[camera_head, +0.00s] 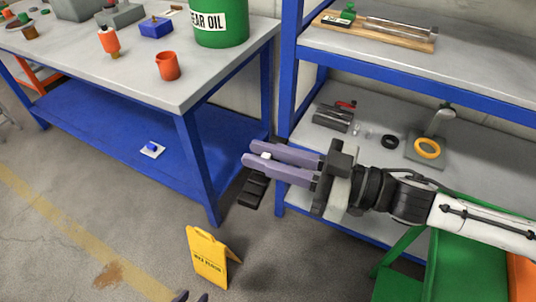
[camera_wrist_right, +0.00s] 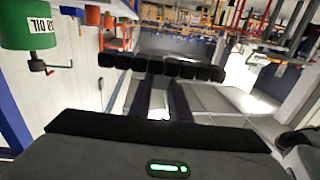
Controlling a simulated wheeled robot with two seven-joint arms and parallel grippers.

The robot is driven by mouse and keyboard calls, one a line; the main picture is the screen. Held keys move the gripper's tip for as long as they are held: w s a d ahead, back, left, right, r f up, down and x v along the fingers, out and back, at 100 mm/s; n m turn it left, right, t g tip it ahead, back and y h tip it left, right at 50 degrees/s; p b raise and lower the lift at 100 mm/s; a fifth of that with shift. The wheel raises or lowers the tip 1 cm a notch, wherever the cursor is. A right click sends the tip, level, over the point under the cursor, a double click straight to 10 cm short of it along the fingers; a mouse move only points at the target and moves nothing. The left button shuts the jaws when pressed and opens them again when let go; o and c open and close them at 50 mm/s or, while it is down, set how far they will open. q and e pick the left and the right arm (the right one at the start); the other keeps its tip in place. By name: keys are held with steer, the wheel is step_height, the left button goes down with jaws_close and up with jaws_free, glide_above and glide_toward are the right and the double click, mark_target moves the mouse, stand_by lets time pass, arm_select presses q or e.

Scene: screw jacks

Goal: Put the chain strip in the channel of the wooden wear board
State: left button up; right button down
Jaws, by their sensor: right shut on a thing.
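The wooden wear board (camera_head: 425,45) lies on the upper shelf at the top right in the head view, with a long metallic channel along its right part. My right gripper (camera_head: 256,157) reaches left in front of the shelf's blue post, below and left of the board. It is shut on the black chain strip (camera_head: 253,188), whose links show below the fingers. In the right wrist view the strip (camera_wrist_right: 160,66) lies crosswise at the fingertips. A small white piece shows between the fingers.
A grey-topped blue bench (camera_head: 130,75) at left carries a green gear oil drum (camera_head: 220,22) and an orange jug (camera_head: 168,65). A yellow wet-floor sign (camera_head: 207,257) stands on the floor. The lower shelf (camera_head: 310,135) holds a yellow ring (camera_head: 427,149) and small parts.

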mark_target(248, 207)
steer(key=shift+s+d+r+n+g+y, duration=0.1)
steer(key=shift+d+n+g+y, duration=0.2)
steer(key=shift+d+n+g, duration=0.35)
steer(key=shift+d+r+n+g+y, duration=0.1)
steer(key=shift+d+n+g+y, duration=0.3)
steer(key=shift+g, duration=0.55)
steer(key=shift+s+d+f+n+g, duration=0.1)
steer(key=shift+s+d+n+g, duration=0.15)
steer(key=shift+n+g, duration=0.5)
steer(key=shift+s+d+f+n+g, duration=0.1)
steer(key=shift+d+n+g, duration=0.25)
steer(key=shift+g, duration=0.6)
